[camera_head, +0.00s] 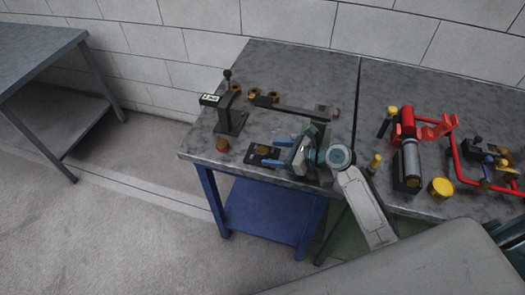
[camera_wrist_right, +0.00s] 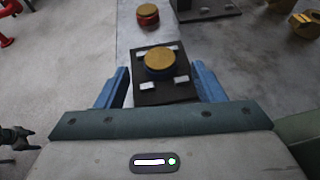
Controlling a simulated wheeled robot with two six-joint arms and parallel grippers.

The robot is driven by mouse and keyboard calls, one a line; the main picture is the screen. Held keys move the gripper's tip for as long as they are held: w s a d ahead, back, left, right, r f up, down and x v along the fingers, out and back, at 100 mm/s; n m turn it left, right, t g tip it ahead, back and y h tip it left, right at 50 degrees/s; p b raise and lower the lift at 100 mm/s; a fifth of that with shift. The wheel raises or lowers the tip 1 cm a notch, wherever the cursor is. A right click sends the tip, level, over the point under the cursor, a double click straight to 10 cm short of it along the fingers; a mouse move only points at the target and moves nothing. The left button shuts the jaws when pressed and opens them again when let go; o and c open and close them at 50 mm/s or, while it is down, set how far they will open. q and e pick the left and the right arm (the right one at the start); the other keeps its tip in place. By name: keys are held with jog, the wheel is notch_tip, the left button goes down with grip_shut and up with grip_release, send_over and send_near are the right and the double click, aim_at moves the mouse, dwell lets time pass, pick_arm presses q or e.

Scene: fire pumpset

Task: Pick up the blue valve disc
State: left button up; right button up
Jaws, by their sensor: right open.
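The blue valve disc (camera_wrist_right: 166,63) has a gold top and a blue rim. It sits on a black square plate (camera_wrist_right: 148,97) with white marks, and in the head view (camera_head: 262,150) it is small, near the front of the left table. My right gripper (camera_head: 266,152) is open, its blue fingers pointing left. In the right wrist view my right gripper (camera_wrist_right: 160,70) has one finger on each side of the plate, with the disc between the fingertips. I cannot tell whether a finger touches the disc. My left gripper is not in view.
A red-rimmed gold disc (camera_wrist_right: 147,15) stands just beyond the plate. A dark stand (camera_head: 231,121) with a lever and a long bar is behind. Red pipework (camera_head: 462,170) and a grey-red cylinder (camera_head: 411,158) occupy the right table. The left table's front edge is close.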

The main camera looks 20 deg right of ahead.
aim_at(266, 151)
jog(key=x, duration=0.3)
jog(key=shift+a, duration=0.1)
jog(key=shift+c, duration=0.2)
jog(key=c, duration=1.1)
jog(key=shift+c, duration=0.2)
jog(key=shift+r, duration=0.1)
